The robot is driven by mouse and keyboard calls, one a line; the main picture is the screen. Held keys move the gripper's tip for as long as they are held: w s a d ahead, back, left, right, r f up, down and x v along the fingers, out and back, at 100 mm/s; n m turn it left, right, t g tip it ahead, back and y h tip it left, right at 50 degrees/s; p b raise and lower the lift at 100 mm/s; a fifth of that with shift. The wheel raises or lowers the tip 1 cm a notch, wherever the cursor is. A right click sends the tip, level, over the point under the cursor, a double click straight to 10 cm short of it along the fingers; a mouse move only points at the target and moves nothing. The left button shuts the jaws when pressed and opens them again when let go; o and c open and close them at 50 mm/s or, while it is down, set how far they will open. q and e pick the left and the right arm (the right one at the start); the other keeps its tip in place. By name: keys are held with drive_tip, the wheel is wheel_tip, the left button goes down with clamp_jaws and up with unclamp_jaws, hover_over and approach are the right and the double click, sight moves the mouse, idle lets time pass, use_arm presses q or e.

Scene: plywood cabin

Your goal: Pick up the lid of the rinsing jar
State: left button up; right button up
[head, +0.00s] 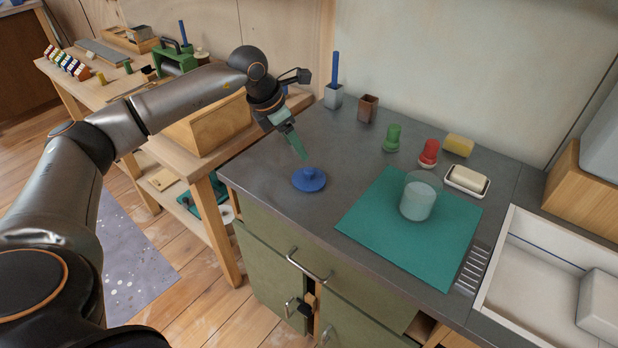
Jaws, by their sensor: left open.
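The blue round lid (309,180) with a small knob lies flat on the grey counter, left of the green mat. The rinsing jar (418,199), clear with pale cloudy contents, stands upright and uncovered on the green mat (378,220). My left gripper (303,155) is open and empty, pointing down just above and slightly behind the lid's knob. The exact gap between the fingertips and the knob is hard to tell. My right gripper is not in view.
Behind the jar stand a green stopper-like piece (391,138), a red one (428,153), a yellow sponge (458,145) and a soap dish (467,181). A grey cup with a blue brush (333,96) and a brown cup (368,108) stand at the back. A white sink (530,262) is at right.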

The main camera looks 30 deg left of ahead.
sight(309, 169)
use_arm(q)
drive_tip(key=p+x, duration=0.1)
drive_tip(key=x, duration=0.7)
drive_tip(key=shift+s+d+f, duration=0.1)
drive_tip(key=shift+d+f, duration=0.05)
drive_tip(key=shift+f, duration=0.1)
clamp_jaws()
